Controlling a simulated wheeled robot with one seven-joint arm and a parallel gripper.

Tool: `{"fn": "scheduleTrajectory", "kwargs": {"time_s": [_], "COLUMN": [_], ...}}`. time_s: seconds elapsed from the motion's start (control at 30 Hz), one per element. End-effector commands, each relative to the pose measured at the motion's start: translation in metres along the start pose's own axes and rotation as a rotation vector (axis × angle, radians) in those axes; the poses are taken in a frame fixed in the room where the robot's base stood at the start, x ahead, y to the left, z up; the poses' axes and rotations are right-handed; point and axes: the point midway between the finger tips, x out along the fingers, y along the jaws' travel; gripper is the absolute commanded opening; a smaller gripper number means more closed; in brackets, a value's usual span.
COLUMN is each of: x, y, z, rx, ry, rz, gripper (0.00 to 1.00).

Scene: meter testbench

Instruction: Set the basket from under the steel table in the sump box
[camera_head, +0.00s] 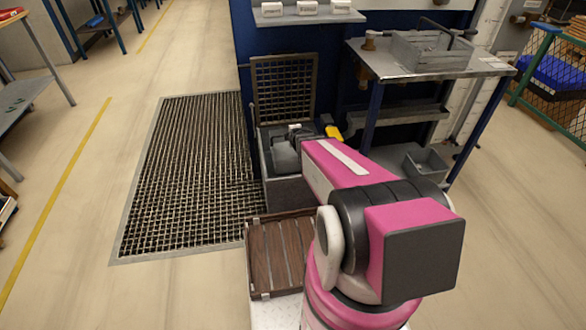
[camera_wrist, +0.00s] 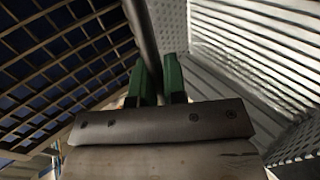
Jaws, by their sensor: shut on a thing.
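The sump box (camera_head: 287,192) stands at the end of the floor grating, its grid lid (camera_head: 284,88) raised behind it. My gripper (camera_head: 297,140) is down at the box's opening, partly hidden by my arm. In the wrist view its green fingertips (camera_wrist: 158,80) are shut on a dark bar (camera_wrist: 143,35), which looks like a basket handle. Perforated grey metal, apparently the held basket (camera_wrist: 168,15), shows beside it; the lid's grid (camera_wrist: 60,65) is at left. In the head view a grey shape, probably this basket (camera_head: 284,158), is at the box opening. Whether it rests on the bottom is hidden.
Floor grating (camera_head: 190,165) lies left, with open floor beyond.

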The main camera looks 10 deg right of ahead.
Motion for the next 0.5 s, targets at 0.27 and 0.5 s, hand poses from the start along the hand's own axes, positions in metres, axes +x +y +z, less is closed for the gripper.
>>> {"fn": "scheduleTrajectory", "kwargs": {"time_s": [0.27, 0.5], "x": [0.021, 0.036], "y": [-0.029, -0.053], "z": [0.0, 0.0], "rx": [0.0, 0.0], "ry": [0.0, 0.0], "rz": [-0.002, -0.001], "gripper": [0.0, 0.0]}}
